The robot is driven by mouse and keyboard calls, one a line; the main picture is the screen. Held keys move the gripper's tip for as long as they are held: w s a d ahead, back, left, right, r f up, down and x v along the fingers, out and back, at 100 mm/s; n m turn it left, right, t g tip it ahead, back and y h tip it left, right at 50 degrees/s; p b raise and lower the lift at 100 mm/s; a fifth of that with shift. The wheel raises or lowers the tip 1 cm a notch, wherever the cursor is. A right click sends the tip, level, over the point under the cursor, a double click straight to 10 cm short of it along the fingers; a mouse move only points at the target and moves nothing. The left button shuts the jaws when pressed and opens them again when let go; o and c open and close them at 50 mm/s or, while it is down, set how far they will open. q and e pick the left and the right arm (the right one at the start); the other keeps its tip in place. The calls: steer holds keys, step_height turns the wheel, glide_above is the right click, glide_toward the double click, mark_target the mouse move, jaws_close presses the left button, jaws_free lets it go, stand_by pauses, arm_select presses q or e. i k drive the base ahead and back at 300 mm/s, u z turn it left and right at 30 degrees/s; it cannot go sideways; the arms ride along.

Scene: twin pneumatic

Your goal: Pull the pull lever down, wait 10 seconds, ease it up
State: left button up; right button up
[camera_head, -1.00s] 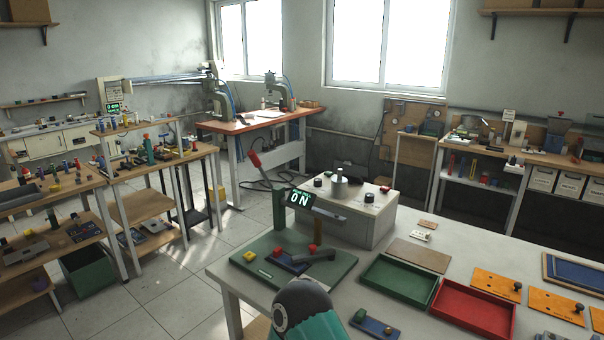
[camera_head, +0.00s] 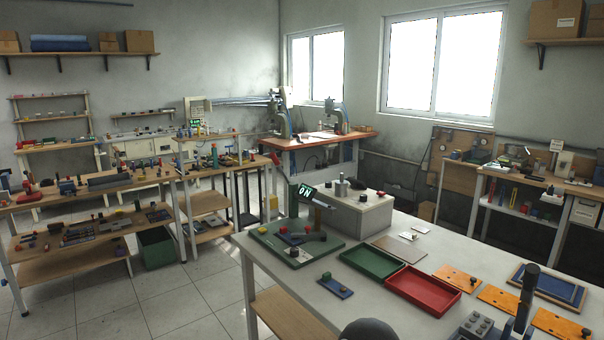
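The display seems to read ON. I cannot tell for sure whether this is the pull lever. A green board (camera_head: 265,236) in front of the display carries a red knob, a yellow block and a dark handle. A dark rounded shape at the bottom edge looks like part of my arm. Neither of my grippers shows, and nothing of mine is seen touching the lever.
The near bench (camera_head: 405,303) holds a green tray (camera_head: 374,263), a red tray (camera_head: 423,290), orange plates (camera_head: 497,298) and a grey control box (camera_head: 350,213). Shelving with parts (camera_head: 95,188) stands at left. Two presses (camera_head: 283,125) stand on the back table. Floor between shelving and bench is clear.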

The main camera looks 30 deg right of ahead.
mark_target(273, 156)
steer(key=z, duration=0.05)
steer(key=k, duration=0.6)
steer(key=z, duration=0.95)
steer(key=i, duration=1.1)
steer(key=u, duration=2)
steer(key=i, duration=1.25)
